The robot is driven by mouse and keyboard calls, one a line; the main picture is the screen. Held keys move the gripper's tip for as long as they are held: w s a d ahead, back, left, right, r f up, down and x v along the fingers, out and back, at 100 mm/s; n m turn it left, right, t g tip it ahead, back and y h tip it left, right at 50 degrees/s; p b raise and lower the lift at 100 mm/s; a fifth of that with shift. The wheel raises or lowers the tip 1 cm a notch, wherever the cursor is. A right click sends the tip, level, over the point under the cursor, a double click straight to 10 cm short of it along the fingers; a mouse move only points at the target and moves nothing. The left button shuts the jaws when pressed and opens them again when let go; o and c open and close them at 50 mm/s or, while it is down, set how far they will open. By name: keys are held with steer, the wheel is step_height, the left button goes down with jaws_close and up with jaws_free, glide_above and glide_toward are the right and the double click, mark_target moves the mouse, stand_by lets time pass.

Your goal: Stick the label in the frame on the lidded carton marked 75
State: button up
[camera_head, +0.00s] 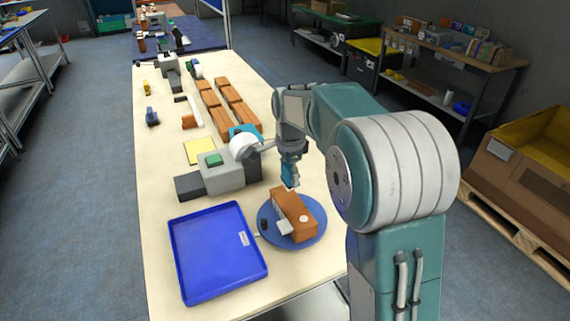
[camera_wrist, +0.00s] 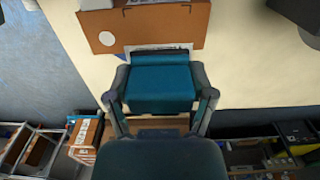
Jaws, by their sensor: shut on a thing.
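A brown carton (camera_head: 291,211) rests on the round blue turntable (camera_head: 318,234). It has a white round spot on one face and a white piece (camera_head: 285,227) at its lower left side. My gripper (camera_head: 289,184) is just above the carton's far end, pointing down. In the wrist view the carton (camera_wrist: 185,25) lies beyond my gripper (camera_wrist: 160,60), with the white round spot (camera_wrist: 107,38) at its left. My gripper is shut on a white printed label (camera_wrist: 160,47), mostly hidden by the teal gripper parts. Whether the label touches the carton cannot be told. No number is readable on the carton.
An empty blue tray (camera_head: 215,255) lies left of the turntable. A grey machine with a green top (camera_head: 222,172) stands behind it, near a yellow sheet (camera_head: 199,151). Several brown cartons (camera_head: 222,117) lie in rows farther back. The table's left strip is mostly clear.

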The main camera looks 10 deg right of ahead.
mark_target(290, 200)
steer(key=shift+d+f, duration=0.2)
steer(key=shift+f, duration=0.25)
steer(key=f, duration=0.4)
steer(key=shift+a, duration=0.2)
steer(key=shift+d+f, duration=0.1)
steer(key=shift+f, duration=0.4)
steer(key=shift+f, duration=0.55)
stand_by(0.9)
steer(key=shift+r, duration=3.55)
steer(key=shift+s, duration=0.1)
